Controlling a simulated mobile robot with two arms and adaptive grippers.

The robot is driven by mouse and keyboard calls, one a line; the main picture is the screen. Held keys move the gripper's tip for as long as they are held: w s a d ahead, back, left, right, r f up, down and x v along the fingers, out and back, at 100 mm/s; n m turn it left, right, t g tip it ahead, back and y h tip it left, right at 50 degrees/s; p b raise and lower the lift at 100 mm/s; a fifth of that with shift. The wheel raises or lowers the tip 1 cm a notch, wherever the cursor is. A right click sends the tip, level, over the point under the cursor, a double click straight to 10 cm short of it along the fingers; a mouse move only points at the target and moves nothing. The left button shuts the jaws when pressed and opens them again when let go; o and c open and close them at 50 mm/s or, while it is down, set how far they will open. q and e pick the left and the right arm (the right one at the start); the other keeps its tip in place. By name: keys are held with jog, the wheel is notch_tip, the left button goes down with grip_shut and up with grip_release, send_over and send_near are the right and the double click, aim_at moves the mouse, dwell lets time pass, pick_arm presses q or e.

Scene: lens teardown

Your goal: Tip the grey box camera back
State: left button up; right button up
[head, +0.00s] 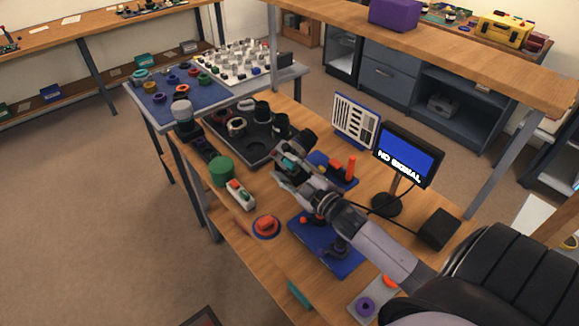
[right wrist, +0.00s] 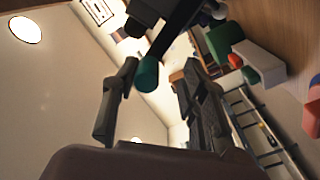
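A dark, boxy body with a teal part (head: 303,140), which I take to be the grey box camera, is just beyond my right gripper (head: 284,176) over the bench. It looks tilted; whether it touches the bench cannot be told. In the right wrist view a dark block (right wrist: 150,12) fills the top, with a teal cylinder (right wrist: 147,74) below it, between and just past the fingertips. My right gripper's fingers (right wrist: 157,72) stand apart, with no firm hold visible. My left gripper is not in view.
A black parts tray (head: 258,152), a green cylinder (head: 222,171) and a white box with buttons (head: 240,195) lie left of my gripper. A red button (head: 266,226) and blue mat (head: 318,246) lie nearer.

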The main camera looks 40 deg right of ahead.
jog(key=s+d, duration=0.1)
jog(key=s, duration=1.1)
